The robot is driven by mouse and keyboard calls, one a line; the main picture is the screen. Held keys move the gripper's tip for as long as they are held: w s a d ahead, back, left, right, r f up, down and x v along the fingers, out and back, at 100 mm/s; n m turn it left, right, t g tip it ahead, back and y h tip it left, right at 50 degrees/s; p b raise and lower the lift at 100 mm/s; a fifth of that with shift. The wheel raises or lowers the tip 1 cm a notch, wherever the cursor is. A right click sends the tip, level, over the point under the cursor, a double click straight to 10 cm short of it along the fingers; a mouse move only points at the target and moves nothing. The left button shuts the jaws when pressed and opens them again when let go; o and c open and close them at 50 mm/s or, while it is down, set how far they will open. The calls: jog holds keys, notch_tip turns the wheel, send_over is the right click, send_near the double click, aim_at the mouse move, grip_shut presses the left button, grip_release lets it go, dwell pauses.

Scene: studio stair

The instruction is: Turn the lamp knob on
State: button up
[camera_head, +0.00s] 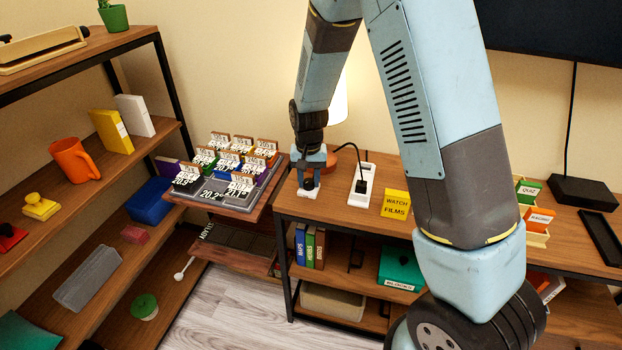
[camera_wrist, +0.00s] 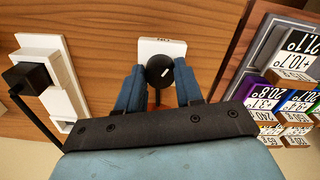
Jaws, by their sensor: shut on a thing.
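The lamp knob (camera_wrist: 160,72) is a round black dial with a short white mark, set on a white plate (camera_wrist: 150,46). The mark is slanted, and the small lettering on the plate is too blurred to read. My gripper (camera_wrist: 157,78) points down with its two blue fingers closed on the knob's sides. In the head view, my gripper (camera_head: 311,176) is at the left end of the wooden cabinet top, over the white plate (camera_head: 308,191). The lamp (camera_head: 340,100) has a pale, bright shade, partly hidden behind my arm.
A white power strip (camera_head: 362,186) with a black plug lies right of my gripper. A tiered rack of price cards (camera_head: 213,192) is close on the left. Shelves with an orange mug (camera_head: 73,160) stand far left.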

aim_at(309, 181)
jog(key=n, duration=0.5)
jog(key=shift+s+n, duration=0.1)
jog(key=shift+n, duration=0.2)
dwell(0.4)
jog(key=o, duration=1)
jog(key=shift+o, duration=0.2)
jog(key=shift+r, duration=0.25)
notch_tip(309, 181, up, 14)
jog(key=shift+f, duration=0.25)
